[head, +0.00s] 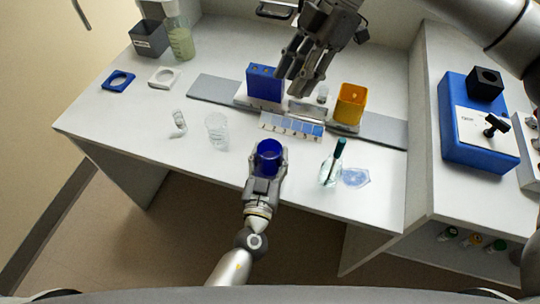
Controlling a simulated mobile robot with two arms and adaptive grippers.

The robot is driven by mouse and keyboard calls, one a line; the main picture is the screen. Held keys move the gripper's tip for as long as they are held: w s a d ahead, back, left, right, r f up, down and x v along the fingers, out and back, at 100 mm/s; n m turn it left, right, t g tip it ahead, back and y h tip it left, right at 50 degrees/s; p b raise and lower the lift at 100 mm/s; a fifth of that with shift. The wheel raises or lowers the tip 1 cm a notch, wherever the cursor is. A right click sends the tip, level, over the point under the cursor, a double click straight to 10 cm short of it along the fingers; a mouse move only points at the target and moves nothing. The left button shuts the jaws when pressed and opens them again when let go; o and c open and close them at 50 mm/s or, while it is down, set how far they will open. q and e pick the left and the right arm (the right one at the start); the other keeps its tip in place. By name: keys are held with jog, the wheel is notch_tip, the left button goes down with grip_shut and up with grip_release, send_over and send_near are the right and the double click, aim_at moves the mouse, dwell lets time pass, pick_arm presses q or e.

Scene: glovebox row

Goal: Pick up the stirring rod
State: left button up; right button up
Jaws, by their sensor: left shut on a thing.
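I cannot make out the stirring rod for certain. A clear glass vessel (328,172) stands near the front edge of the bench, with a slim dark teal piece (339,149) rising from its top; I cannot tell if this piece is a rod or a stopper. My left gripper (268,170) is shut on a dark blue cup (269,152) at the bench's front edge, left of the glass vessel. My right gripper (291,84) hangs over the back of the bench by a blue box, its fingers apart and nothing seen between them.
A blue box (265,84), a yellow-orange container (350,104) and a blue-white strip (291,126) sit mid-bench. Clear glassware (217,131) stands left, and a clear bluish piece (356,178) lies right of the vessel. The front-left bench (120,125) is clear.

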jog(key=shift+o, duration=0.6)
jog(key=t+h, duration=0.2)
jog(key=h, duration=0.3)
send_near(339, 151)
jog(key=shift+w+a+t, duration=0.2)
jog(key=shift+w+t, duration=0.1)
jog(key=shift+w, duration=0.15)
notch_tip(339, 151, down, 6)
jog(key=shift+r, duration=0.1)
jog(key=shift+s+d+f, duration=0.15)
jog(key=shift+f, duration=1.2)
jog(key=shift+s+d+f, duration=0.1)
jog(key=shift+f, duration=1.25)
jog(key=c, duration=0.9)
